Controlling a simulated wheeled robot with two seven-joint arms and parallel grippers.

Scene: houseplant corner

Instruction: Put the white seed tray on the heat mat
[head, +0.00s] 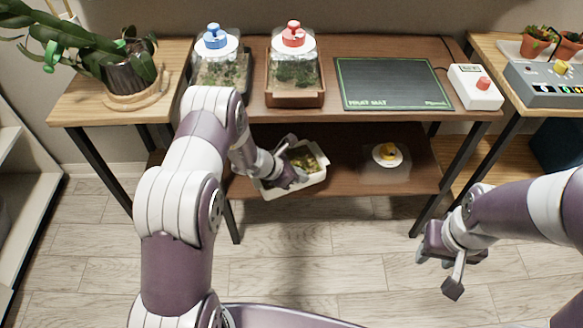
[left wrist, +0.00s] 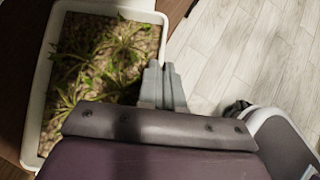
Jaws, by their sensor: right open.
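The white seed tray (head: 313,181), filled with soil and green seedlings, is at the front left of the lower shelf, turned at an angle, its near corner past the shelf's front edge. It also shows in the left wrist view (left wrist: 38,108). My left gripper (head: 290,178) reaches down to it; in the left wrist view its fingers (left wrist: 164,82) are close together on the tray's rim. Whether the tray touches the shelf is unclear. The dark heat mat (head: 390,83) with a green border lies bare on the upper shelf. My right gripper (head: 437,272) is open and empty, in front of the shelves.
Left of the mat stand two clear-covered trays, one with a blue knob (head: 215,37) and one with a red knob (head: 293,35). A white control box (head: 474,87) is right of the mat. A white dish with a yellow item (head: 388,154) sits on the lower shelf (head: 345,163).

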